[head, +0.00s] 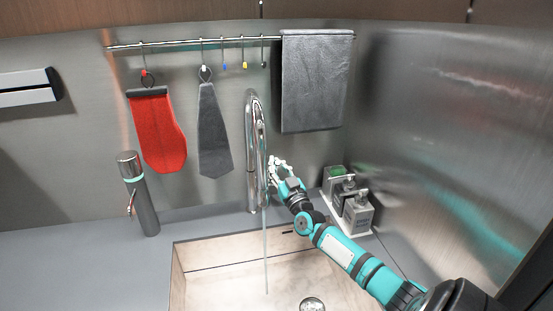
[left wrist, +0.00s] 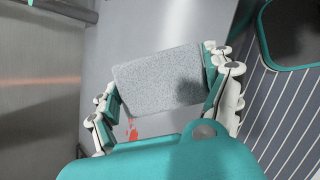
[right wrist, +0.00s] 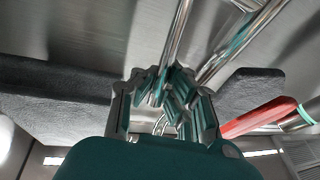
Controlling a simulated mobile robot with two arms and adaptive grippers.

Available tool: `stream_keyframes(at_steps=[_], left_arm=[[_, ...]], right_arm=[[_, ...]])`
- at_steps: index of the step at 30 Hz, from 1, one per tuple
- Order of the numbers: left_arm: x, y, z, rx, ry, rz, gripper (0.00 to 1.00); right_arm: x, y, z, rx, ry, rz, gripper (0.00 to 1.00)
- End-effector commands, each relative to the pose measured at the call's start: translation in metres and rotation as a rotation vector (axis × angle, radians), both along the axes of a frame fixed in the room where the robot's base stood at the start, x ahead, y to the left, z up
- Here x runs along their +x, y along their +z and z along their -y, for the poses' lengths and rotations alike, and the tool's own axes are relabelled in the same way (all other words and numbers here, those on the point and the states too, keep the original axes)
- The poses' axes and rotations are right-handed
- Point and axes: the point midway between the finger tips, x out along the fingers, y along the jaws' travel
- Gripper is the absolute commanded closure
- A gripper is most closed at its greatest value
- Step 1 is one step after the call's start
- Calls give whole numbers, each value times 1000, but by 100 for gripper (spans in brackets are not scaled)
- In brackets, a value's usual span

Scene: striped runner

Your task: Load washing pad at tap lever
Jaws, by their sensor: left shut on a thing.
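A speckled grey washing pad (left wrist: 160,80) is held between the fingers of my left gripper (left wrist: 165,85), seen in the left wrist view. The pad and left gripper are outside the head view. The chrome tap (head: 253,150) stands behind the sink with a thin stream of water falling from it. My right gripper (head: 276,166) is just right of the tap's neck, where the lever is hidden behind its fingers. In the right wrist view, its fingers (right wrist: 166,95) are close together beside chrome tubes; whether they grip the lever is unclear.
The sink (head: 215,285) lies below the tap. Soap bottles (head: 357,211) stand in a rack at right, near my right arm. A steel dispenser (head: 140,195) stands at left. A red mitt (head: 158,133), grey cloth (head: 213,135) and towel (head: 313,85) hang from the rail.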

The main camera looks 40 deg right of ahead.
Motion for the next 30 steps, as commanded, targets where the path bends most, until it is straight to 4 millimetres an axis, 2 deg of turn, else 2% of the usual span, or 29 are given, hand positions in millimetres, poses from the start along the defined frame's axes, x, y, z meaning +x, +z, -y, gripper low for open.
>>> stream_keyframes(at_steps=[1, 11, 19, 30], left_arm=[[0, 10, 0, 0, 0, 0, 41], [0, 8, 0, 0, 0, 0, 41], [0, 8, 0, 0, 0, 0, 41], [0, 8, 0, 0, 0, 0, 41]], right_arm=[[0, 4, 1, 5, -3, -11, 100], [1, -1, 1, 8, -2, -20, 100], [1, 0, 1, 9, -1, -18, 65], [-4, -2, -2, 10, 1, -18, 65]])
